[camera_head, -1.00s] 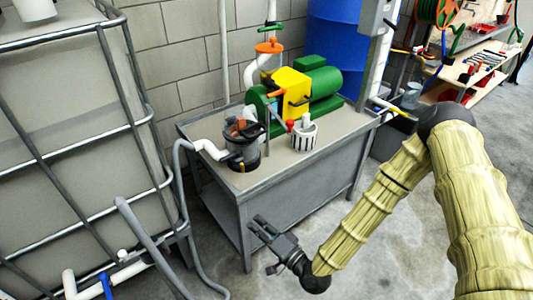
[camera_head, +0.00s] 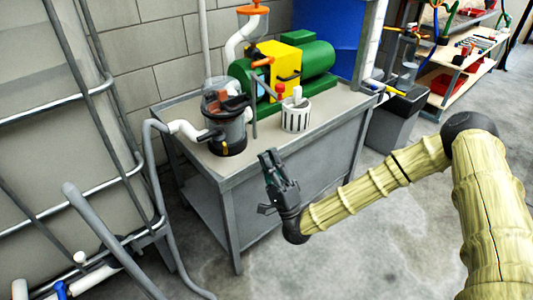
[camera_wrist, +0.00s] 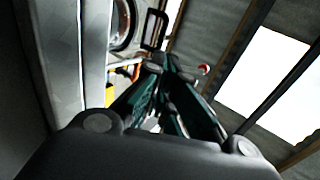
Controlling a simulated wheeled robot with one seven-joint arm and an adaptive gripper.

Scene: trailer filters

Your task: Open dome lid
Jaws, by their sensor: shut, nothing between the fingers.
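A filter housing (camera_head: 229,138) with a dark body and a clear dome lid (camera_head: 222,97) stands upright on the grey bench, left of the pump. Orange-red parts show through the dome, and it looks seated on the housing. My gripper (camera_head: 268,155) is shut and empty, pointing up in front of the bench's front edge, below and right of the housing and apart from it. In the wrist view my gripper's dark fingers (camera_wrist: 160,75) come together. A round rim and a dark handle-like loop (camera_wrist: 154,30) show beyond them; I cannot tell surely what they belong to.
The bench (camera_head: 290,150) also carries a green and yellow pump (camera_head: 290,70) and a white slotted cup (camera_head: 296,116). A white pipe (camera_head: 185,130) and grey hose run left of the housing. A caged tank (camera_head: 50,130) stands at left. Bare floor lies in front.

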